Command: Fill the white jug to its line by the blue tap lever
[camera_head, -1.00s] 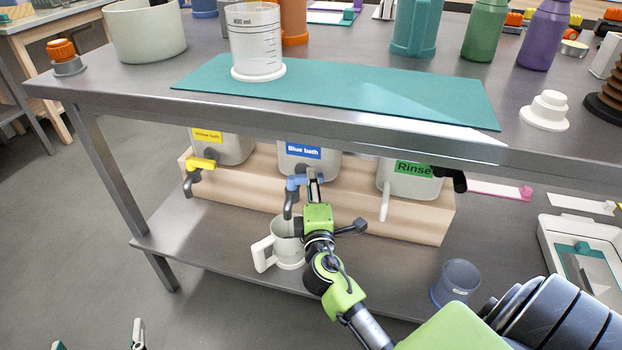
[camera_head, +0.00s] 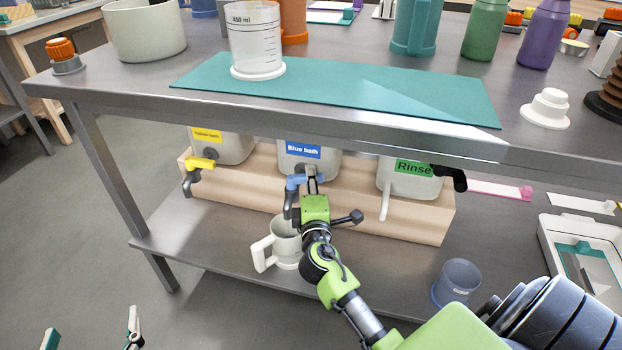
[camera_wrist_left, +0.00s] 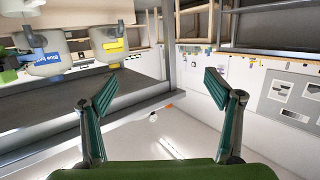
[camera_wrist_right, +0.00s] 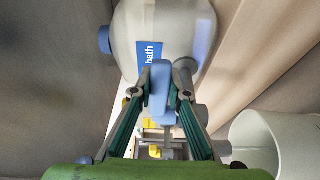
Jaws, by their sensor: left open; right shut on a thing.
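The white jug (camera_head: 286,240) stands upright on the lower shelf under the blue bath tap, its handle to the left. My right arm partly covers it, and no water or fill line can be made out. It also shows at the right edge of the right wrist view (camera_wrist_right: 285,145). The blue tap lever (camera_head: 297,181) sits on the Blue bath tank (camera_head: 305,165). My right gripper (camera_wrist_right: 160,95) is shut on the blue lever (camera_wrist_right: 161,85), with a finger on each side. My left gripper (camera_head: 92,330) is open and empty, low at the left, away from the shelf.
A yellow tap (camera_head: 199,163) is left of the blue one, and the Rinse tank (camera_head: 410,180) is right. A grey-blue cup (camera_head: 457,280) stands right on the lower shelf. The bench top (camera_head: 350,120) overhangs the tanks. A graduated beaker (camera_head: 256,45) stands above.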

